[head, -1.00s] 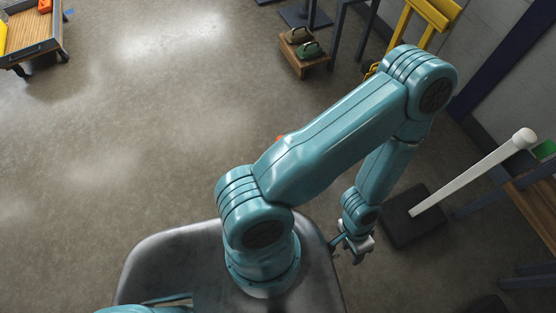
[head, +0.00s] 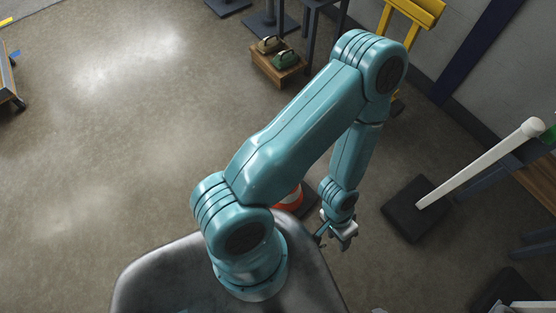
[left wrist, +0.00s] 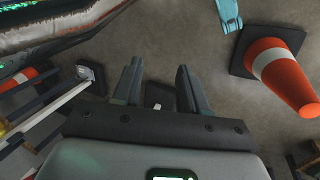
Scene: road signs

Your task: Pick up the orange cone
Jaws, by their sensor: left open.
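The orange cone (head: 289,199) is mostly hidden behind my left arm in the head view. A strip of its orange and white side and part of its dark base show, close to my body. In the left wrist view the cone (left wrist: 290,82) is at the right, with a white band and a dark square base. My left gripper (head: 338,238) points down to the right of the cone in the head view. In the left wrist view its two fingers (left wrist: 160,66) are apart with nothing held between them; the cone is outside them. My right gripper is not in view.
A white post (head: 480,165) leans from a black base at the right. A wooden crate (head: 278,68) with two kettle-like items stands beyond the arm, near a yellow frame (head: 418,10). Another orange object (left wrist: 22,80) is at left in the wrist view.

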